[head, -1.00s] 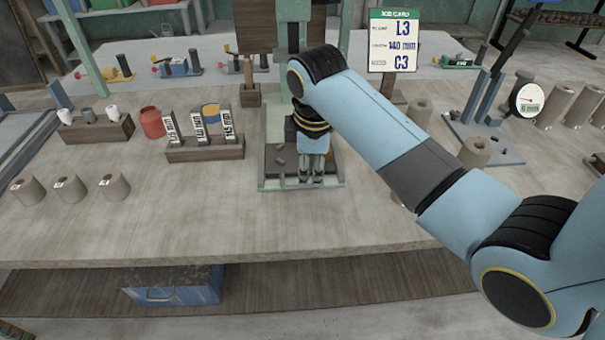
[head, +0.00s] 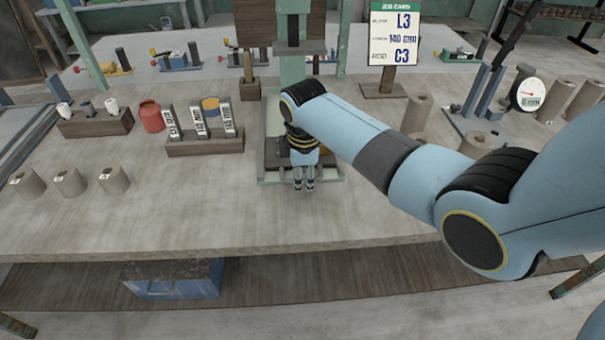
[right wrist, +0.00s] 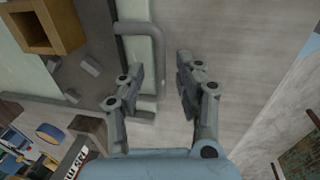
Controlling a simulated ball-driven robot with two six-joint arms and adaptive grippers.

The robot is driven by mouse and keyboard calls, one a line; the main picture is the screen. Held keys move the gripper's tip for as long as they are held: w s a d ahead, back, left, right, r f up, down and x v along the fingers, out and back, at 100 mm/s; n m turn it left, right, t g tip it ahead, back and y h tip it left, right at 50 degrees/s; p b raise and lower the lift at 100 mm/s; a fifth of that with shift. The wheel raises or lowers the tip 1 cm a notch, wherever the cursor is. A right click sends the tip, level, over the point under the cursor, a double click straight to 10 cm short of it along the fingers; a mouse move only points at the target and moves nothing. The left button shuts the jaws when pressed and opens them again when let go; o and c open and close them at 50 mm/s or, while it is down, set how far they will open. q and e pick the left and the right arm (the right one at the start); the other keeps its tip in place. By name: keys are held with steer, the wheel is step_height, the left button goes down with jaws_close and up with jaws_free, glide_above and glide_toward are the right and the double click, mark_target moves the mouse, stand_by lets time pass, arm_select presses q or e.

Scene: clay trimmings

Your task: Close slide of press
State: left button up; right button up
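The press (head: 273,118) is a pale green frame at the back middle of the bench, with a low tray-like base. In the right wrist view its dark slide plate (right wrist: 97,48) carries small grey lumps and a square brown block (right wrist: 45,25). A grey bent-bar handle (right wrist: 159,55) sticks out from the slide's edge. My right gripper (head: 304,184) is at the near edge of the press base, pointing down. In the right wrist view the gripper (right wrist: 160,70) is open, with the handle bar seen between its fingertips; contact cannot be told. My left gripper is out of view.
A job card (head: 394,35) stands right of the press. A wooden rack (head: 205,147) with labelled pieces and a red jar (head: 151,117) stand to the left. Clay-coloured cylinders (head: 114,181) stand at the front left. A dial gauge (head: 528,94) is at the right. The bench front is clear.

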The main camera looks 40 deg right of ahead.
jaws_close()
stand_by(0.3)
steer(key=shift+w+d, duration=0.1)
